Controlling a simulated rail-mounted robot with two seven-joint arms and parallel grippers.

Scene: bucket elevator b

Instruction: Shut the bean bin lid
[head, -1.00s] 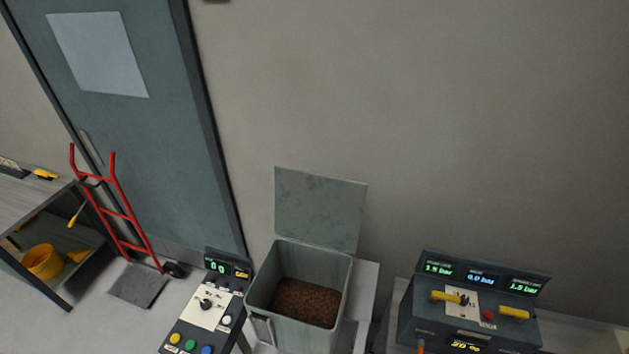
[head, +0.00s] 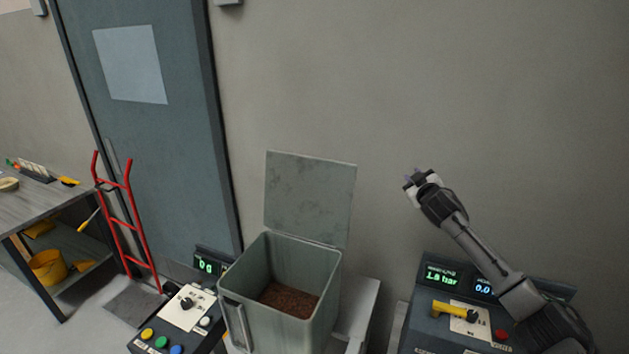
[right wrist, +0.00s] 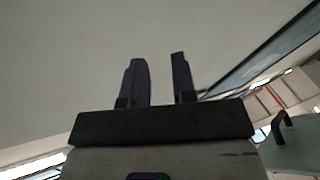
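The bean bin (head: 322,262) is a grey-green box with brown beans (head: 290,298) inside. Its flat lid (head: 310,198) stands open, upright at the back edge of the bin in front of the wall. My right gripper (head: 414,178) is raised in front of the wall, to the right of the lid and apart from it. In the right wrist view its two dark fingers (right wrist: 160,82) are spread with nothing between them. My left gripper is not in view.
A control box with a yellow handle (head: 455,309) stands right of the bin, partly behind my right arm. A button panel (head: 180,318) stands at the bin's left. A red hand truck (head: 128,225) leans near the grey door (head: 150,130). A workbench (head: 60,212) is far left.

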